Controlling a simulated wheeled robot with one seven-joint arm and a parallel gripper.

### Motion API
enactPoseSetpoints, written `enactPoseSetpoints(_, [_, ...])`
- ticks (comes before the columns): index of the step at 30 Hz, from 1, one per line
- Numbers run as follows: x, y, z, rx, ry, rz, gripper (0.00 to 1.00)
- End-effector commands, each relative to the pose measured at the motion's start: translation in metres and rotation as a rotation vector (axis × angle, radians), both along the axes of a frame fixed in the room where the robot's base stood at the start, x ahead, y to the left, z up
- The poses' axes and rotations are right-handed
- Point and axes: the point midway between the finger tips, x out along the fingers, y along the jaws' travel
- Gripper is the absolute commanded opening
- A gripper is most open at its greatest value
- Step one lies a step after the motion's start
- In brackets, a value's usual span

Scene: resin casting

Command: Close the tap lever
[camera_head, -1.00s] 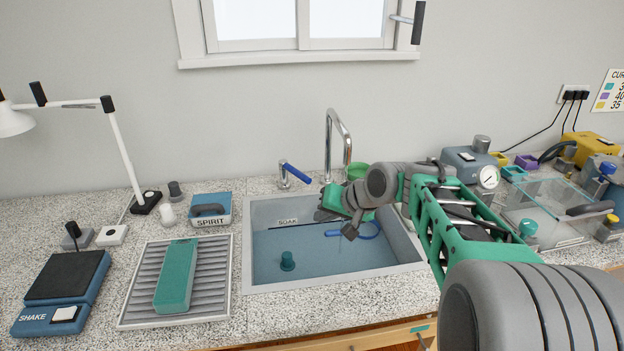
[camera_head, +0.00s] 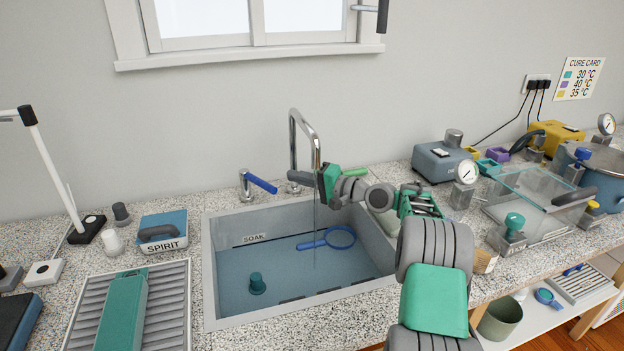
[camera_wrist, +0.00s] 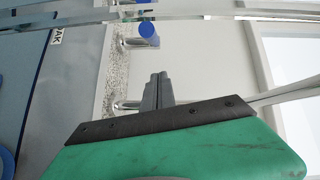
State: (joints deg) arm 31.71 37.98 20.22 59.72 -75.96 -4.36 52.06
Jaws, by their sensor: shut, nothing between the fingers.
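The tap lever (camera_head: 262,185) is a blue handle on a short metal post behind the sink. It points right and slightly down. The curved chrome spout (camera_head: 305,130) stands to its right, and a thin stream of water (camera_head: 316,230) falls from it into the sink. My gripper (camera_head: 289,177) is shut and empty, just right of the lever's blue tip, with a small gap that is hard to judge. In the wrist view, the shut fingers (camera_wrist: 160,76) point toward the lever's round blue end (camera_wrist: 147,30).
The sink (camera_head: 225,313) holds water, a blue hoop tool (camera_head: 340,237) and a teal plug-like piece (camera_head: 257,284). A SPIRIT box (camera_head: 163,227) stands left of the sink. A glass chamber (camera_head: 540,200) stands to the right. The spout stands close to my gripper.

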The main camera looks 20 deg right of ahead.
Motion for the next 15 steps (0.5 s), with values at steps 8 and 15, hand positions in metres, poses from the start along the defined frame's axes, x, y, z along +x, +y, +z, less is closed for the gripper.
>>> enactPoseSetpoints(8, [-0.004, 0.038, -0.006, 0.0, 0.001, 0.0, 0.0])
enactPoseSetpoints(15, [-0.009, 0.045, -0.009, -0.001, 0.0, -0.002, 0.0])
